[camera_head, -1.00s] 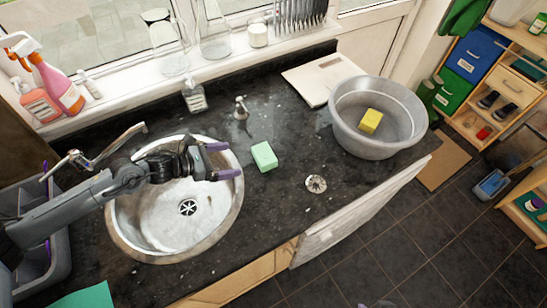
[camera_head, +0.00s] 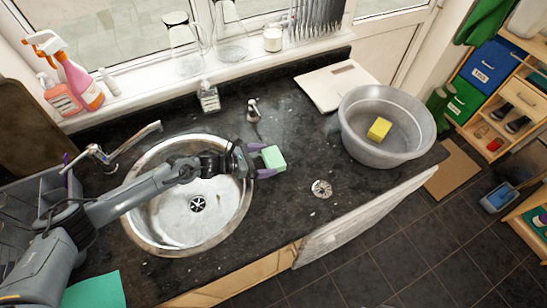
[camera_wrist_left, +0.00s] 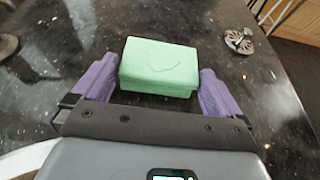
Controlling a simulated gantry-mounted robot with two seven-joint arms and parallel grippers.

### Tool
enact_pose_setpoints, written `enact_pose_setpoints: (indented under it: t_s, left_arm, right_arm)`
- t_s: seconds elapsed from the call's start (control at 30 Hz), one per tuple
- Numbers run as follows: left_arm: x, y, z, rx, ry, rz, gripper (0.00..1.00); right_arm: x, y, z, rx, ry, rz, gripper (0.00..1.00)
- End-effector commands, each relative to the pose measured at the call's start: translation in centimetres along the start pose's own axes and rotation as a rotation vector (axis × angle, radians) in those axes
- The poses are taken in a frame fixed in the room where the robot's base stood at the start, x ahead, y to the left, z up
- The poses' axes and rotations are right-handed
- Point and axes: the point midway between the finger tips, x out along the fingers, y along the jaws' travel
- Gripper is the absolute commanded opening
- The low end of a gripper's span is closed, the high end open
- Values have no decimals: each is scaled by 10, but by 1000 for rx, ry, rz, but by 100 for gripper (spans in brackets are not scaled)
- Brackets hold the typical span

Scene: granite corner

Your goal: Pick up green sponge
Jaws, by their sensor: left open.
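The green sponge (camera_head: 273,158) lies on the dark granite counter just right of the round sink. My left gripper (camera_head: 265,160) reaches over the sink's right rim with its purple fingers at the sponge. In the left wrist view the sponge (camera_wrist_left: 160,66) sits between the two spread fingers of my left gripper (camera_wrist_left: 158,90), one on each side. The jaws are open, and a small gap shows at the right finger; whether the left finger touches is hard to tell. My right gripper is not in view.
The metal sink (camera_head: 170,225) lies under my left arm, with a faucet (camera_head: 130,145) behind it. A grey basin (camera_head: 360,148) holding a yellow sponge (camera_head: 379,129) stands at right. A soap bottle (camera_head: 208,97) and a metal fitting (camera_head: 253,111) stand behind. A drain piece (camera_head: 321,189) lies front right.

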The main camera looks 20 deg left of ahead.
Motion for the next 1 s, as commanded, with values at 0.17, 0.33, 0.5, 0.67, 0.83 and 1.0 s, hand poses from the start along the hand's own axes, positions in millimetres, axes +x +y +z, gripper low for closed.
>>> enact_pose_setpoints:
  t_s: [0.17,0.33,0.5,0.67,0.83,1.0]
  left_arm:
    - [4,0,-1,0,1,0,100]
    - [4,0,-1,0,1,0,95]
    - [4,0,0,0,1,0,69]
    - [4,0,0,0,0,0,64]
    - [4,0,1,0,0,0,64]
    - [0,1,8,1,-1,1,64]
  right_arm:
    - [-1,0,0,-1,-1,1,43]
    - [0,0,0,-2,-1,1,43]
    - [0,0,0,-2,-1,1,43]
    - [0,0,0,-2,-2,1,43]
    - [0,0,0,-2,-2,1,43]
    - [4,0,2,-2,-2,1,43]
